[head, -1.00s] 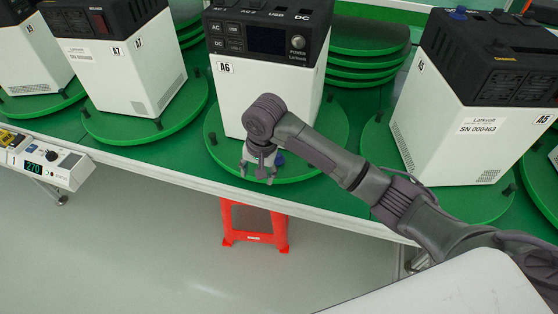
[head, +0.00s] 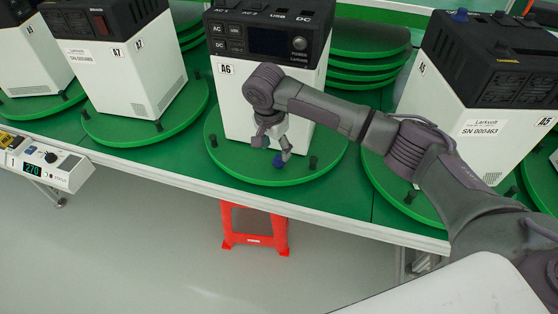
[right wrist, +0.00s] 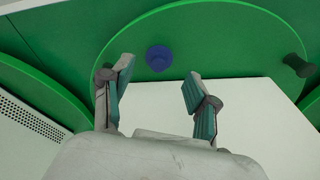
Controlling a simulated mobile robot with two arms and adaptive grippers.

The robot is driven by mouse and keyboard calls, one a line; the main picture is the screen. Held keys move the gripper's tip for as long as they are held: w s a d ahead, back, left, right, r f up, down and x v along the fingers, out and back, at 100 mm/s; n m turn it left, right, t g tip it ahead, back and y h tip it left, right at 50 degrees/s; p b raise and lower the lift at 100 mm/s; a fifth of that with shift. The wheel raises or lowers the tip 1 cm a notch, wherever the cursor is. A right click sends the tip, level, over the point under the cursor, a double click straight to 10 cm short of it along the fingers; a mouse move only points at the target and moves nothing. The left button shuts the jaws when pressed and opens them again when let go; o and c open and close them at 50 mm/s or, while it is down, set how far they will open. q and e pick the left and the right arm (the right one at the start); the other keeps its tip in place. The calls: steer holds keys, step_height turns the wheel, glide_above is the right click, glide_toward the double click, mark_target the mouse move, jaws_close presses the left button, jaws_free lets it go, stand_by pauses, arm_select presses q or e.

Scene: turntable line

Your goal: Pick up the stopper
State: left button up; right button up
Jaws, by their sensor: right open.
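A blue stopper (head: 278,161) sits on the front part of the green turntable (head: 232,167) below the white unit A6 (head: 232,100). In the right wrist view the stopper (right wrist: 159,58) is round and lies just beyond the fingertips, in line with the gap between them. My right gripper (head: 273,148) points down in front of the unit, close to the stopper. It also shows in the right wrist view (right wrist: 158,76), with its two fingers spread and nothing between them. In the head view the fingers overlap the stopper's surroundings, and contact cannot be told. My left gripper is not in view.
Black pegs (head: 313,162) stand on the turntable near the stopper. Unit A7 (head: 120,75) on its turntable is to the left, unit A5 (head: 450,120) to the right. A red stool (head: 254,226) stands below the table edge. Spare green discs (head: 365,60) are stacked behind.

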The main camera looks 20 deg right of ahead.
steer(key=f, duration=0.2)
steer(key=d+f, duration=0.1)
steer(key=f, duration=0.1)
steer(key=shift+w+p, duration=0.3)
steer(key=shift+p, duration=0.05)
steer(key=shift+d+f, duration=0.1)
steer(key=shift+f, duration=0.5)
steer(key=c, duration=0.8)
steer(key=shift+r, duration=0.1)
step_height(320, 180, up, 18)
steer(key=b, duration=0.1)
step_height(320, 180, up, 10)
steer(key=p, duration=0.2)
glide_above(279, 156)
steer(key=shift+s, duration=0.1)
